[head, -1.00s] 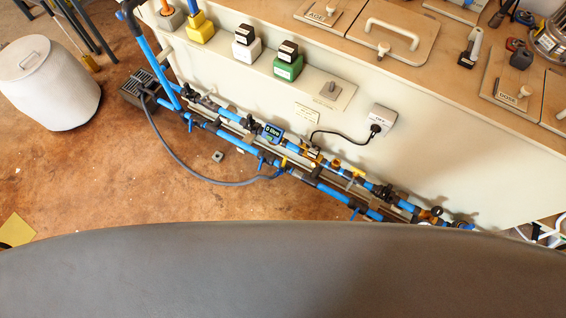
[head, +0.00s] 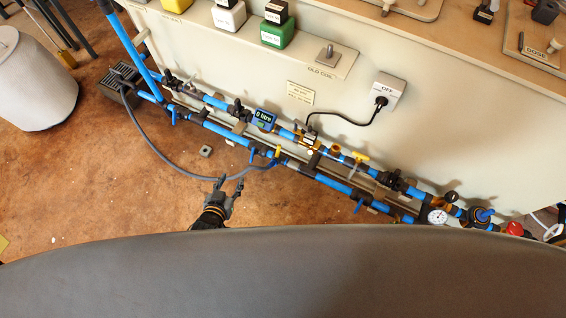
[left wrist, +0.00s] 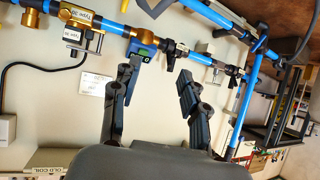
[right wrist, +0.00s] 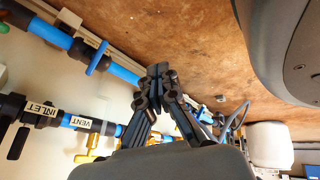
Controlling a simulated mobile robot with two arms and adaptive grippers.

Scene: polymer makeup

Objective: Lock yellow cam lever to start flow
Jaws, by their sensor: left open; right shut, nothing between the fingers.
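A small yellow lever (head: 277,153) shows in the head view where the grey hose (head: 165,158) meets the lower blue pipe; I cannot tell its exact position. Another yellow handle (head: 358,156) sits further right on the upper pipe. My left gripper (head: 229,182) is open and empty, below and left of the small lever and apart from it, near the hose. In the left wrist view, its spread fingers (left wrist: 160,74) face the pipes and display. My right gripper (right wrist: 160,72) is shut and empty in the right wrist view, with pipes labelled INLET and VENT beside it.
A blue display (head: 263,118) reading 0 litre sits on the upper pipe. A switch box (head: 389,89) marked OFF is on the pale wall. A gauge (head: 437,216) is at the right. Brown floor lies open left of the pipes, near a white drum (head: 35,80).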

